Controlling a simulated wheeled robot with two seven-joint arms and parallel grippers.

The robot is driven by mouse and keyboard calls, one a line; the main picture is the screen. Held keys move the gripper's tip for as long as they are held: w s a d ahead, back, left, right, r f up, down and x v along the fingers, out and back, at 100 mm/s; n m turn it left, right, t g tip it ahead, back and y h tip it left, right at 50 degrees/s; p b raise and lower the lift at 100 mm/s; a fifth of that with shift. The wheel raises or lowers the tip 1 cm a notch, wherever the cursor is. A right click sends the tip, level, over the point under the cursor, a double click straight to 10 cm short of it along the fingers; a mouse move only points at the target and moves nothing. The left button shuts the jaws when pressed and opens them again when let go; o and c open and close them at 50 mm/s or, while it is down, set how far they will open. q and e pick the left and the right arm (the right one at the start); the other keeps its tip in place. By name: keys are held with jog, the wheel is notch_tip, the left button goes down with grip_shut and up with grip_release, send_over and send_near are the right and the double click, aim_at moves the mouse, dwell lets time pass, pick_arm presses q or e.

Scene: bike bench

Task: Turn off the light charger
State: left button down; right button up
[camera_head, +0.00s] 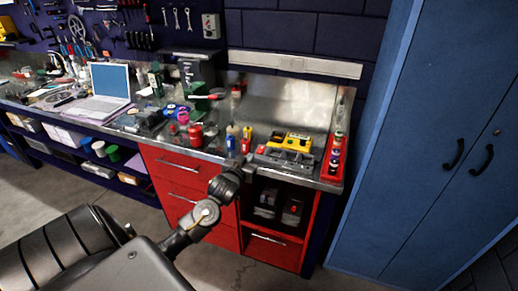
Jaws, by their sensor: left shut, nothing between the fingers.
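A yellow and grey device (290,143), which looks like the light charger, sits on the metal workbench near its front edge. Its switch and any indicator light are too small to make out. My left gripper (246,160) is shut and empty. In the picture it is at the bench's front edge, just left of the device's grey front part. I cannot tell whether it touches anything. My right gripper is out of view.
A red tray (333,160) of small bottles stands right of the device. Blue, yellow and red bottles stand left of it, with a red can (196,134) farther left. Red drawers (185,185) and an open shelf are below. A blue cabinet (430,130) stands at right.

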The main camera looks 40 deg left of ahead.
pick_arm(q)
notch_tip(320, 180, up, 3)
jog(key=shift+f, duration=0.2)
jog(key=shift+w, duration=0.1)
jog(key=p, duration=0.3)
send_over(259, 152)
jog(key=shift+s+d+f, duration=0.15)
jog(key=shift+s+f, duration=0.1)
jog(key=shift+f, duration=0.25)
notch_tip(259, 152, down, 3)
jog(key=shift+w+r, duration=0.1)
jog(key=shift+r, duration=0.1)
jog(key=shift+w+f, duration=0.1)
jog(key=shift+f, duration=0.75)
